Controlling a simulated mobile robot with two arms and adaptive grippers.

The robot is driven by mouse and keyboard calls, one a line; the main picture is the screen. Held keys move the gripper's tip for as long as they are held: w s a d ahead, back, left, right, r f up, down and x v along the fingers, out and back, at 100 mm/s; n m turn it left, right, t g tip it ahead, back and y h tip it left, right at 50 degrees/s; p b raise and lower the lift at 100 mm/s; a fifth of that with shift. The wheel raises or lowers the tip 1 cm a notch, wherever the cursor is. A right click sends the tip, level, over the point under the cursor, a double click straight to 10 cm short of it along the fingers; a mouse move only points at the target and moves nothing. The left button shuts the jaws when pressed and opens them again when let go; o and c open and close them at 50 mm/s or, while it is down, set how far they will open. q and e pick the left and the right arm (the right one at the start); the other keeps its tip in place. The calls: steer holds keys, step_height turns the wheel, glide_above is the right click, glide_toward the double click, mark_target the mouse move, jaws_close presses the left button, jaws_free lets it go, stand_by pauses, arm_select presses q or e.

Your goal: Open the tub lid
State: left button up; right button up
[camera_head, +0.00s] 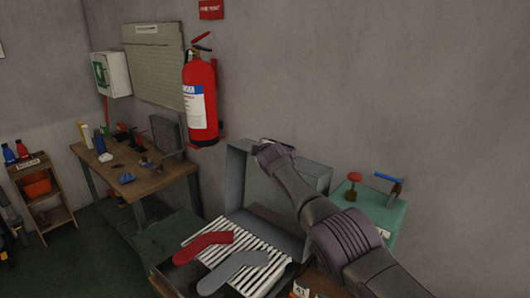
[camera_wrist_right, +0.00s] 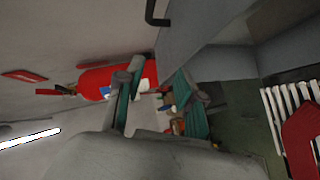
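A grey metal tub (camera_head: 268,232) stands against the wall. Its grey lid (camera_head: 240,172) stands raised, roughly upright, at the back; it also shows in the right wrist view (camera_wrist_right: 222,65). A dark handle (camera_wrist_right: 152,12) shows at the lid's edge in the wrist view, apart from the fingers. My right arm reaches across the tub. My right gripper (camera_head: 267,151) is at the lid's top edge in the head view, with its fingertips partly hidden. In the wrist view its teal-padded fingers (camera_wrist_right: 160,98) are apart with nothing between them. My left gripper is not in view.
A red sock-shaped board (camera_head: 208,243) and a grey one (camera_head: 232,270) lie on a white slatted rack (camera_head: 265,272) in front of the tub. A teal box with valves (camera_head: 382,205) stands right.

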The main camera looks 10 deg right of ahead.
steer(key=v, duration=0.7)
steer(key=shift+s+d, duration=0.2)
stand_by(0.4)
